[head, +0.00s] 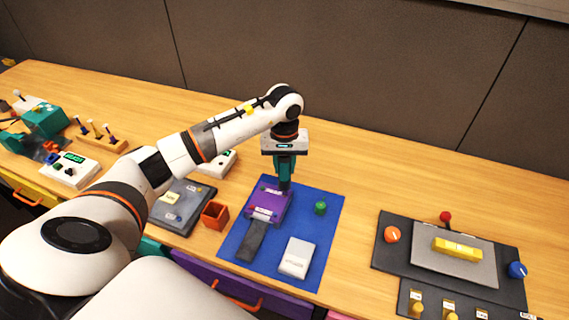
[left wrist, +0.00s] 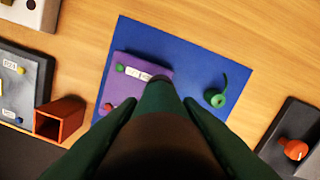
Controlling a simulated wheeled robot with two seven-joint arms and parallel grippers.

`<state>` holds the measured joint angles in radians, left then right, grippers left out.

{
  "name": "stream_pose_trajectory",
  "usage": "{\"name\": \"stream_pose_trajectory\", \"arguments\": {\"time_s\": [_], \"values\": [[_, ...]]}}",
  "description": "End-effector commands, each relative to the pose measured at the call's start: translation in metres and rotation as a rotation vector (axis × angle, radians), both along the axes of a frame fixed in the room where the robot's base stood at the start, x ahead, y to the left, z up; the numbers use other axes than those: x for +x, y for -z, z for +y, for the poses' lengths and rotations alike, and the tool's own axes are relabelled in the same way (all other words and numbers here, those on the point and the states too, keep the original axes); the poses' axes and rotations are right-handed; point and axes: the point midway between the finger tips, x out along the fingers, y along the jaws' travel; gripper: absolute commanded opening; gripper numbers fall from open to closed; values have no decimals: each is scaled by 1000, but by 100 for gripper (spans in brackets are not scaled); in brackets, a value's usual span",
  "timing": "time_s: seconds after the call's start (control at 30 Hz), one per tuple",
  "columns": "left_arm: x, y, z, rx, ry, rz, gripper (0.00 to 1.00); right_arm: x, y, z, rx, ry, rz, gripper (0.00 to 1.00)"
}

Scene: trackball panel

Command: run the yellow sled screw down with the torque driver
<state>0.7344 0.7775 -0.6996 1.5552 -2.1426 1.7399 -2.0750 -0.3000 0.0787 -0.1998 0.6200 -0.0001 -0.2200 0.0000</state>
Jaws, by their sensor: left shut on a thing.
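My left gripper (head: 285,172) is shut on the torque driver, which points down at the far right corner of the purple sled (head: 266,205). In the left wrist view the driver (left wrist: 162,135) fills the lower middle between the green fingers and covers part of the sled. The purple sled (left wrist: 126,90) lies on the blue mat and shows a green screw (left wrist: 119,68) and a red screw (left wrist: 108,106). I see no yellow screw on the sled; the driver may hide it. I cannot tell whether the driver's tip touches anything. My right gripper is not in view.
The blue mat (head: 327,212) also bears a green roll (head: 320,208) and a white box (head: 297,258). A dark panel (head: 394,252) with knobs and a yellow bar (head: 457,248) lies at right.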

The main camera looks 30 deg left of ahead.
Motion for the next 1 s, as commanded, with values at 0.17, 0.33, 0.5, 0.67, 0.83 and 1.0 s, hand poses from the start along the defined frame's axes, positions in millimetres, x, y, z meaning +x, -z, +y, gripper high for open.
{"name": "stream_pose_trajectory", "arguments": {"time_s": [0.17, 0.33, 0.5, 0.67, 0.83, 1.0], "values": [[-1, 1, 0, 0, 1, 2, 8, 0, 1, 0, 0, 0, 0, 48], [-1, 2, 0, 0, 1, 2, 8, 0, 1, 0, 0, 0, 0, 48], [-1, 2, 0, 1, 1, 3, 8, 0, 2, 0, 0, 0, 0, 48], [-1, 3, 0, 0, 1, 4, 8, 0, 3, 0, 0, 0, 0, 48], [-1, 2, 0, 0, 1, 4, 8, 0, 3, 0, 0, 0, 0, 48], [-1, -6, 0, 0, 1, 4, 8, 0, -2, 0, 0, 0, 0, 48]]}}
